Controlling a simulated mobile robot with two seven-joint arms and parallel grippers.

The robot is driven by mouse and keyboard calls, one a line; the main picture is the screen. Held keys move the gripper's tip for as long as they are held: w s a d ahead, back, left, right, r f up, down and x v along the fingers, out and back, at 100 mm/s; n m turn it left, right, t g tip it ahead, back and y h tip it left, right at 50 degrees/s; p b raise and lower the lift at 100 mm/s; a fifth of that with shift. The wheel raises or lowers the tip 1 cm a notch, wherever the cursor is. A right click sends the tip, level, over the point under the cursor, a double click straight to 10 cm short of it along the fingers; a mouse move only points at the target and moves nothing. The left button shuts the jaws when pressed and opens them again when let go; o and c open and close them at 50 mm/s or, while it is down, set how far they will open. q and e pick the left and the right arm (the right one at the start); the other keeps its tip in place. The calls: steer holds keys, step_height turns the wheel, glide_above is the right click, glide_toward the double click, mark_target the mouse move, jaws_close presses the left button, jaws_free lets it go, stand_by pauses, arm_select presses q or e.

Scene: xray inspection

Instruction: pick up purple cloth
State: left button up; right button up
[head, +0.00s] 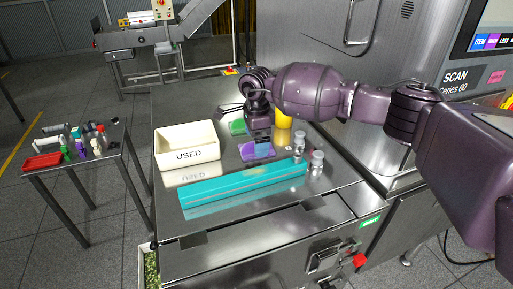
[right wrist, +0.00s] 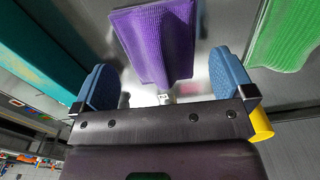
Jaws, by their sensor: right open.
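The purple cloth (head: 257,151) lies flat on the steel table, just behind the long teal box. My right gripper (head: 259,138) points down right over it, partly hiding it in the head view. In the right wrist view, the purple cloth (right wrist: 160,40) shows between and beyond the two blue fingers. My right gripper (right wrist: 168,80) is open there, with one finger on either side of the cloth's near end. I cannot tell whether the fingers touch it. My left gripper is not in view.
A white bin marked USED (head: 188,155) stands left of the cloth. The teal box (head: 243,187) lies in front. Small jars (head: 317,163) stand to the right. A green cloth (head: 237,127) and a yellow object (head: 284,118) are behind. A side table (head: 75,160) holds small items.

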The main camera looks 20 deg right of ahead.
step_height(320, 180, down, 2)
steer(key=c, duration=0.9)
steer(key=shift+r, duration=0.1)
step_height(320, 180, up, 20)
steer(key=shift+f+p, duration=0.1)
steer(key=shift+p, duration=0.2)
